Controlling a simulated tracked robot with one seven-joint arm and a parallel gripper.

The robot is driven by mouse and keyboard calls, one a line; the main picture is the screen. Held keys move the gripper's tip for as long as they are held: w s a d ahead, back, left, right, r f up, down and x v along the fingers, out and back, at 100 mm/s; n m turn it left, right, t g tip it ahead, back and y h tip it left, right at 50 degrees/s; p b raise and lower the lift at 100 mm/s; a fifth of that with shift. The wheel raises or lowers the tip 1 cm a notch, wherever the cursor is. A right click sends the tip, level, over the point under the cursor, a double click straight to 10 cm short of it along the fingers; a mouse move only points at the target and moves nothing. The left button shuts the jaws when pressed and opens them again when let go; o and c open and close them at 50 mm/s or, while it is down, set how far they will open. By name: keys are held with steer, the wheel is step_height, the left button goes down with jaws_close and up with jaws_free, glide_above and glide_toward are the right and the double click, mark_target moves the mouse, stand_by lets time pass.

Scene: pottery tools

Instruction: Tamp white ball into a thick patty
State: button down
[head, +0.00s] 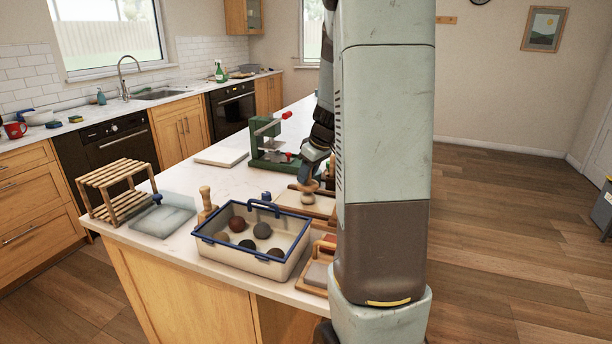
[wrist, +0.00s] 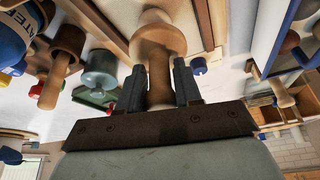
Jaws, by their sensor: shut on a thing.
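My gripper (wrist: 158,88) is shut on a wooden tamper (wrist: 160,45) by its narrow handle, with a finger on each side. The tamper's broad round head points away from the fingers, toward a wood-edged board (wrist: 110,10). A pale rounded shape (wrist: 155,15) shows just beyond the head; it may be the white ball, mostly hidden. In the head view my gripper (head: 312,172) is over the board (head: 288,202), partly behind my arm. A pale round shape (head: 307,199) lies low under it; whether the tamper touches it I cannot tell.
A blue-rimmed crate (head: 288,262) with several dark balls stands near the counter's front edge. A second wooden tool (head: 206,206) stands beside it. A green press (head: 268,142) is behind the board. A wooden rack (head: 112,185) and a clear slab (head: 163,217) are at left.

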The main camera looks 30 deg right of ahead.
steer(key=shift+f, duration=0.95)
stand_by(0.9)
steer(key=shift+r, duration=0.8)
steer(key=shift+f, duration=1)
stand_by(0.5)
steer(key=shift+r, duration=0.9)
steer(key=shift+f, duration=1.05)
stand_by(0.4)
steer(key=shift+r, duration=0.95)
steer(key=shift+r, duration=0.15)
steer(key=shift+r, duration=2.35)
